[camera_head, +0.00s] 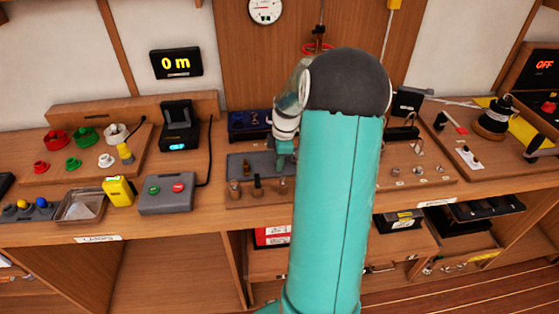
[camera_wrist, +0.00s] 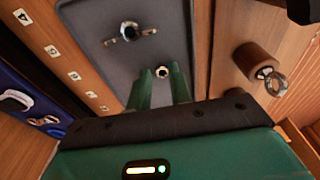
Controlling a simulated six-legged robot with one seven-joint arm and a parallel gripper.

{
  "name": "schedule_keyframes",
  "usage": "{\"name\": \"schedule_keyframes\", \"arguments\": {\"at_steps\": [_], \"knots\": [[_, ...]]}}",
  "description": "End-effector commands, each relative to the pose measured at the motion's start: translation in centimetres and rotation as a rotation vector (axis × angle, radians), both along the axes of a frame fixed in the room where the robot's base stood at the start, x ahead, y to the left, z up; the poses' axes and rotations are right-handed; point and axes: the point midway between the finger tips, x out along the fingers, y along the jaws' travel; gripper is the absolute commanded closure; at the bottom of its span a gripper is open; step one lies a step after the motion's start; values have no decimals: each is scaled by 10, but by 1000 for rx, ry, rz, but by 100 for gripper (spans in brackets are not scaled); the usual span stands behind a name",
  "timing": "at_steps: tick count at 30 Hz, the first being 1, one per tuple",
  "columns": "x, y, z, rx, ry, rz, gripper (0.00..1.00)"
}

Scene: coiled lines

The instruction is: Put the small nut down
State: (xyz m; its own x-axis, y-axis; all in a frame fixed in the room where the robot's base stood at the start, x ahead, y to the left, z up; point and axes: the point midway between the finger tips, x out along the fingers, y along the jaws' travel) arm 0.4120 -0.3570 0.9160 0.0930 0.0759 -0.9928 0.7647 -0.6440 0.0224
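The small nut (camera_wrist: 162,71) is a pale metal ring with a dark hole, seen in the wrist view. My gripper (camera_head: 285,160) also shows in the head view, low over the grey pad on the bench. The grey pad (camera_wrist: 100,55) lies beyond the fingertips in the wrist view. A larger metal nut (camera_wrist: 129,31) is on the pad, ahead of the fingers. My arm hides part of the bench in the head view, and the small nut cannot be made out there.
A wooden peg with a metal eye (camera_wrist: 262,65) stands right of the fingers. A blue tray (camera_wrist: 25,105) is at the left. A grey button box (camera_head: 166,193), a yellow device (camera_head: 118,191) and a metal tray (camera_head: 80,205) are left along the bench.

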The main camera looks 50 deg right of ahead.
Motion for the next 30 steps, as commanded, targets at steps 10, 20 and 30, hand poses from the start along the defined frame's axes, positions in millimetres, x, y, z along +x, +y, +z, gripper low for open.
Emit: {"name": "schedule_keyframes", "arguments": {"at_steps": [10, 20, 30], "knots": [[-7, 5, -13, 22, 22, 0, 64], [-8, 4, -12, 23, 24, -2, 64], [-9, -1, 40, 15, 18, -1, 64]]}}
